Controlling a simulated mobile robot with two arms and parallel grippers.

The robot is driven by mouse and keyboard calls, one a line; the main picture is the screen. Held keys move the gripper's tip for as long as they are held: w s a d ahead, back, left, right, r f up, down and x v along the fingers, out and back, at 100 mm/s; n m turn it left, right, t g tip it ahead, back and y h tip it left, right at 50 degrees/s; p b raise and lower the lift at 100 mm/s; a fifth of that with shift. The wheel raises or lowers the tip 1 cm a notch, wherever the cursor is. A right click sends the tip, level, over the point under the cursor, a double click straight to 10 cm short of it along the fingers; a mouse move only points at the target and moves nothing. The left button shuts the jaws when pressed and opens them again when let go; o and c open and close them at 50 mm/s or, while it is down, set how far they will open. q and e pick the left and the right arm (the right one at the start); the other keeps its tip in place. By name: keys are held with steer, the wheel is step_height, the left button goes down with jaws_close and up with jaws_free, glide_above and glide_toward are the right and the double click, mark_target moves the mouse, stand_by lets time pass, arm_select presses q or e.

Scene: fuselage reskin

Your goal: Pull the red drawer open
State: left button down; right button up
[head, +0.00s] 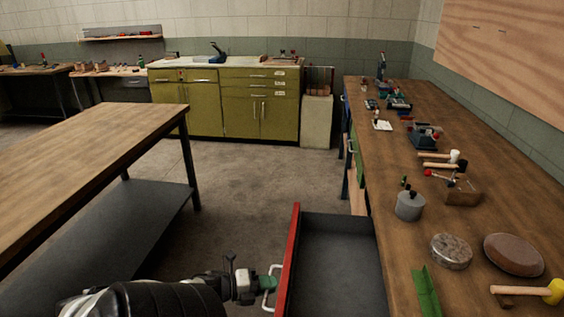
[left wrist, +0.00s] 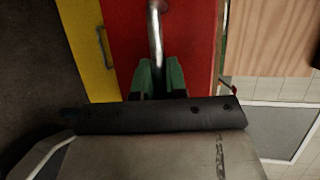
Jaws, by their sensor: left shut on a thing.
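The red drawer (head: 287,262) stands well out from the workbench on the right in the head view, and its dark, empty inside shows. Its red front also fills the middle of the left wrist view (left wrist: 195,45). A pale metal bar handle (head: 271,287) is on that front, and it shows in the left wrist view too (left wrist: 155,35). My left gripper (head: 268,283) is at the handle, with its green fingers shut on it. The fingers show on both sides of the bar in the left wrist view (left wrist: 160,78). My right gripper is in neither view.
The workbench (head: 400,232) on the right carries mallets, a grey cylinder (head: 409,206), round discs and a green angle piece (head: 426,292). A wooden table (head: 90,140) stands at the left. Concrete floor (head: 240,185) lies clear between them. Green cabinets (head: 240,105) stand at the back.

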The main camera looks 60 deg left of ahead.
arm_select(q)
steer(key=shift+s+a, duration=0.1)
steer(key=shift+s, duration=0.05)
steer(key=c, duration=1.2)
jaws_free()
steer(key=v, duration=1)
steer(key=shift+s, duration=0.4)
steer(key=shift+a, duration=0.1)
